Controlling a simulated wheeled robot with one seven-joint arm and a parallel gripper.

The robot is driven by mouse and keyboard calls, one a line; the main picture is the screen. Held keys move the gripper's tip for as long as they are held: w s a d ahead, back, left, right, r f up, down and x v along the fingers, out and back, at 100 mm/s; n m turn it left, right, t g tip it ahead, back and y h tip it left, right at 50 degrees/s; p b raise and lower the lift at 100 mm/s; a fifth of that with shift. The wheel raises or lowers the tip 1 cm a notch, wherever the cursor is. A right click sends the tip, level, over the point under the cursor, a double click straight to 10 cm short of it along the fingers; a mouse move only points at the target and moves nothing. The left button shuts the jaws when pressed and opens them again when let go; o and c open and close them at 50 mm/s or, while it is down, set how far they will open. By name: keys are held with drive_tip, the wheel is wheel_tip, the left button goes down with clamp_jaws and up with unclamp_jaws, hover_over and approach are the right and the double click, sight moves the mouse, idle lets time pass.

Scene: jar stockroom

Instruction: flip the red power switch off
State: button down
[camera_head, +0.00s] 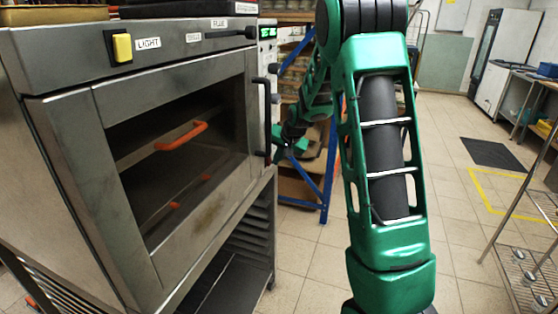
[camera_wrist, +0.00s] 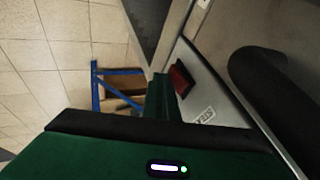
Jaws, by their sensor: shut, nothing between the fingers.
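The red power switch (camera_wrist: 181,78) shows in the wrist view, on a light grey panel with a small white label (camera_wrist: 202,115) below it. It is hidden in the head view. My gripper (camera_wrist: 161,77) is shut and empty, its green fingers close to the left of the switch in the picture. I cannot tell whether they touch it. In the head view, my gripper end (camera_head: 279,141) is beside the right edge of the steel oven (camera_head: 180,54), partly hidden. The switch's on or off position cannot be told.
The oven front has a yellow switch (camera_head: 122,47) labelled LIGHT and a door with a window, an orange handle (camera_head: 181,136) visible inside. A dark curved bar (camera_wrist: 258,75) is right of the switch. A blue-framed shelf (camera_head: 329,180) stands behind. A wire cart (camera_head: 530,280) is at right.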

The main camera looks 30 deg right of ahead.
drive_tip(key=shift+w+a+f, duration=0.1)
drive_tip(key=shift+w+f, duration=0.05)
drive_tip(key=shift+f, duration=0.05)
drive_tip(key=shift+r, duration=0.2)
drive_tip(key=shift+r, duration=0.65)
